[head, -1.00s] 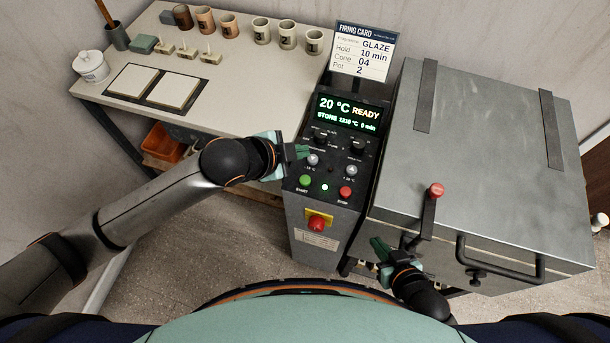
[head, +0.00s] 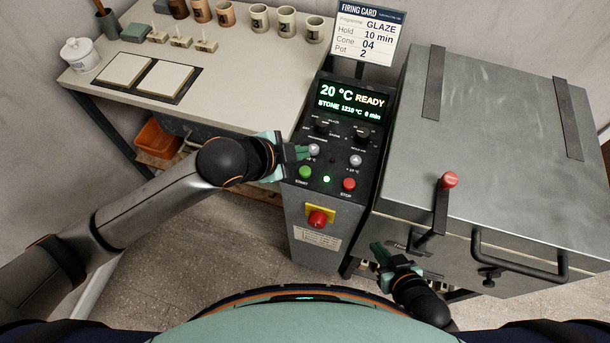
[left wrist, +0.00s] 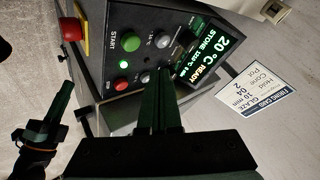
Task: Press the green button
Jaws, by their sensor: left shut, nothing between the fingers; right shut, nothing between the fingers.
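The green button (head: 305,173) sits above the START label on the sloped black panel of the control box (head: 318,215). It also shows in the left wrist view (left wrist: 129,42), where it looks raised and nothing covers it. My left gripper (head: 305,152) is shut and empty, over the left edge of the panel, just above the green button in the picture, near a grey button (head: 314,149). Its shut fingers also show in the left wrist view (left wrist: 161,90). My right gripper (head: 377,250) is shut and empty, low in front of the kiln.
A red STOP button (head: 348,184) is right of the green one. A red emergency knob (head: 317,218) is on the box front. The kiln (head: 490,140) with its red-tipped lever (head: 449,181) stands right. A worktable (head: 230,90) with cups stands left.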

